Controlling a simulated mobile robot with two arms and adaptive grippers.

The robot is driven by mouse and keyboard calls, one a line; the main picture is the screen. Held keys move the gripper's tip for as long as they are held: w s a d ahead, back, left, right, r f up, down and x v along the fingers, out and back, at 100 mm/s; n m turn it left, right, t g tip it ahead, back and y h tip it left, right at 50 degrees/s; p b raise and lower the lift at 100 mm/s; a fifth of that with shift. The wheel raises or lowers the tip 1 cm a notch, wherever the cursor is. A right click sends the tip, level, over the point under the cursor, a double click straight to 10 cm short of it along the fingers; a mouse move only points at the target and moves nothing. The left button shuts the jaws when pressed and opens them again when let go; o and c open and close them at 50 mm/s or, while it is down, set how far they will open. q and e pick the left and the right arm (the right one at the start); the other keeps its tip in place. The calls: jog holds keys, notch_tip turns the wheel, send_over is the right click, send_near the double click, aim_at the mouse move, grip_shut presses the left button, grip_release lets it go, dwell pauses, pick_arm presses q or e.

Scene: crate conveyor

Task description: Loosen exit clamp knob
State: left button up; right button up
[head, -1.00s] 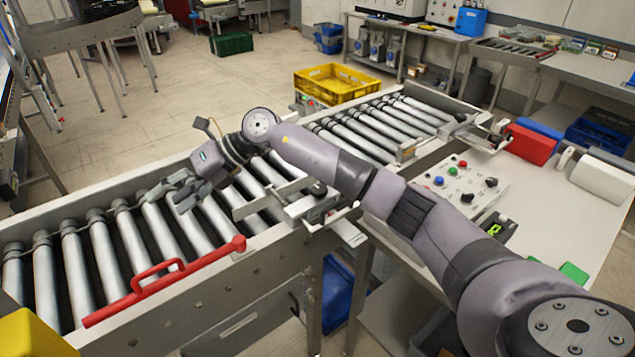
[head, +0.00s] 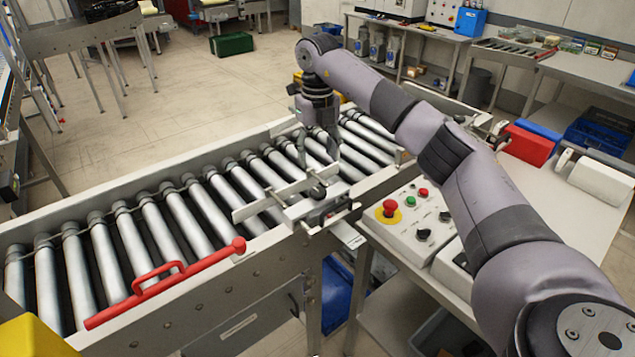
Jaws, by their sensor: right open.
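A metal clamp (head: 312,207) with flat plates sits on the near rail of the roller conveyor. A dark knob (head: 317,191) shows on top of it, partly hidden and small. My right gripper (head: 319,168) points down just above this clamp, with its fingers open and spread to either side above the knob. I cannot tell whether the fingers touch the knob. A second clamp-like fitting (head: 484,122) sits at the far right end of the conveyor, partly hidden by my right arm. My left gripper is not in view.
A red bar with a handle (head: 165,284) lies along the near conveyor rail. A control box (head: 408,222) with a red stop button and black knobs stands right of the clamp. A red bin (head: 529,143) is on the right table. The left rollers are bare.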

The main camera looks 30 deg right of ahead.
aim_at(317, 190)
notch_tip(317, 190, down, 10)
jog(key=shift+r+p, duration=0.15)
jog(key=shift+p, duration=0.9)
jog(key=c, duration=1.2)
jog(key=shift+o, duration=0.2)
